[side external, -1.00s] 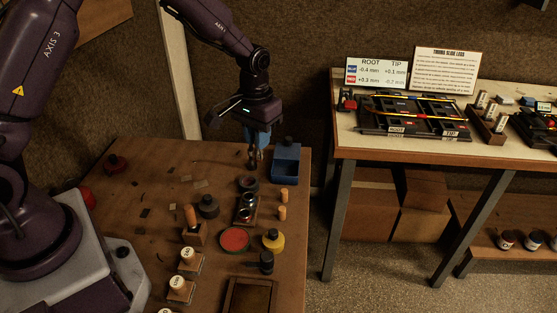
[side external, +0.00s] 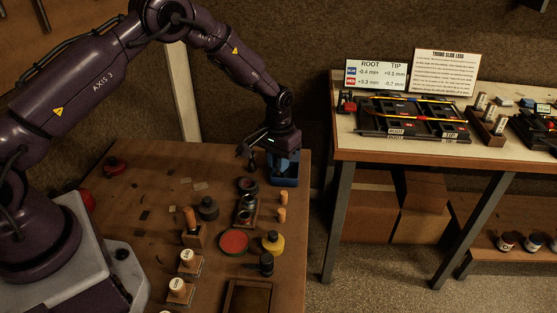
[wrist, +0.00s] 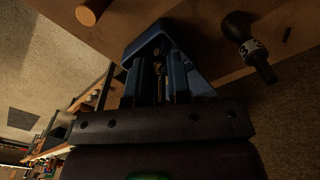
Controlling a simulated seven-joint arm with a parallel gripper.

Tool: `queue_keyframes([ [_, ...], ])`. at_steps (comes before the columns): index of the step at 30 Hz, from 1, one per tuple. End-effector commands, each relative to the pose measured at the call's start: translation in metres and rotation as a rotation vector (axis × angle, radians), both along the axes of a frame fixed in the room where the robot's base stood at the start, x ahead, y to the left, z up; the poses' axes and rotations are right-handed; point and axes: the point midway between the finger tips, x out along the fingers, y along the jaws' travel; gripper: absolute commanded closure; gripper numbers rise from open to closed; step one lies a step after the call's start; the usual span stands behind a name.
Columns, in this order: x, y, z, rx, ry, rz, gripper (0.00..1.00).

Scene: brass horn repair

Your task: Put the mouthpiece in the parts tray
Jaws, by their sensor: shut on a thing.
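The parts tray (side external: 285,182) is the blue open box at the back right corner of the workbench. Its blue wall also shows in the wrist view (wrist: 140,47). My gripper (side external: 284,168) is right over the tray, fingers pointing down, and hides most of it in the side view. In the wrist view my gripper (wrist: 158,76) is shut on the mouthpiece (wrist: 158,66), a small dark brassy piece between the fingertips, within the tray's outline. The mouthpiece is hidden in the side view. I cannot tell whether it touches the tray floor.
A dark ring (side external: 248,185) and a block with metal parts (side external: 245,212) stand left of and in front of the tray. Wooden pegs (side external: 282,206), a yellow pot (side external: 272,243) and a red disc (side external: 234,242) are nearer. A black-handled tool (wrist: 248,45) shows beside the tray in the wrist view.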

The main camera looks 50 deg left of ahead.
Motion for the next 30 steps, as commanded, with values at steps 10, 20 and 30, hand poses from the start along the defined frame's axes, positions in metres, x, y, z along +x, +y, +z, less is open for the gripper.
queue_keyframes([
  [10, 0.0, 0.0, -0.003, 0.0, 0.001, 0.0, 0.56],
  [20, 0.0, 0.0, 0.006, 0.0, -0.001, 0.0, 0.56],
  [30, 0.0, 0.0, 0.074, 0.001, -0.004, 0.0, 0.56],
])
